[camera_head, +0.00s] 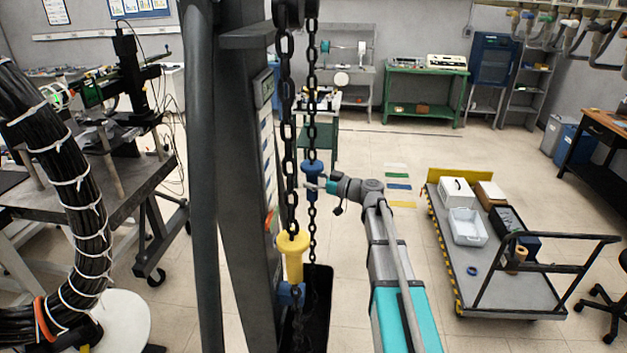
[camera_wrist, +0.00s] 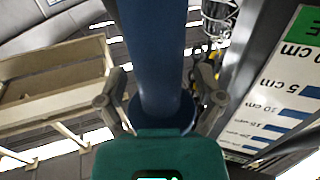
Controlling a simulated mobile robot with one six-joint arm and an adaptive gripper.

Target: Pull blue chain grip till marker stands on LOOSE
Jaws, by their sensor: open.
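The blue chain grip (camera_head: 312,174) hangs on the right chain in the head view. In the wrist view it is a thick blue cylinder (camera_wrist: 158,60) with a wider collar at its near end. My gripper (camera_head: 319,186) is at the grip's right side. In the wrist view my gripper (camera_wrist: 160,102) is open, one finger on each side of the grip; contact cannot be told. An orange marker (camera_head: 270,219) shows beside the scale on the post. The scale (camera_wrist: 285,90) shows cm labels and a green top field in the wrist view. I cannot read LOOSE.
A yellow grip (camera_head: 294,257) hangs on the left chain, nearer the camera. The dark post (camera_head: 243,180) stands close left of the chains. A black bin (camera_head: 318,320) is below them. A loaded cart (camera_head: 510,285) stands at the right, with open floor between.

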